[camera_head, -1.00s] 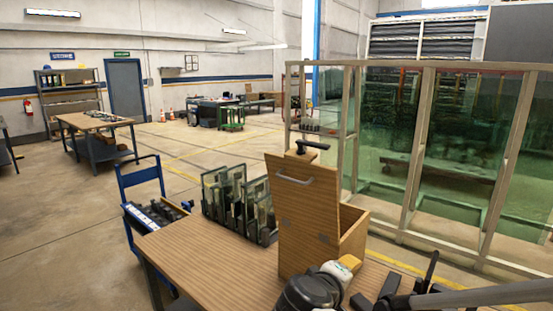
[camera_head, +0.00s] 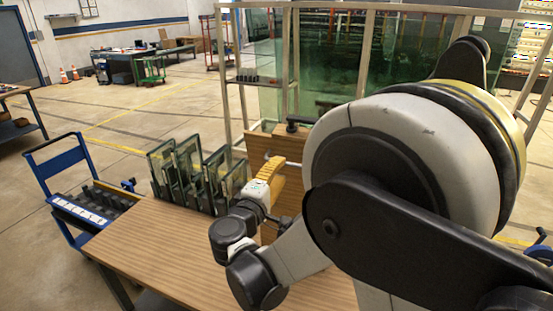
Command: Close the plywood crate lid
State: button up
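The plywood crate's lid (camera_head: 260,146) stands raised, near upright, at the far side of the wooden table. Only its upper left part shows clearly, with a black fitting (camera_head: 298,121) at its top edge. My arm covers the lid's handle and most of the crate body. My wrist, white with a yellow section, is in front of the lid at its left. Whether it touches the lid I cannot tell.
The wooden table (camera_head: 165,235) is bare at left and front. A rack of glass panes (camera_head: 200,178) stands left of the crate. A blue cart (camera_head: 75,195) is farther left. A framed green glass partition (camera_head: 345,50) stands behind.

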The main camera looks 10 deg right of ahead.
jog(key=shift+x, duration=2.15)
grip_shut()
jog(key=shift+w, duration=0.1)
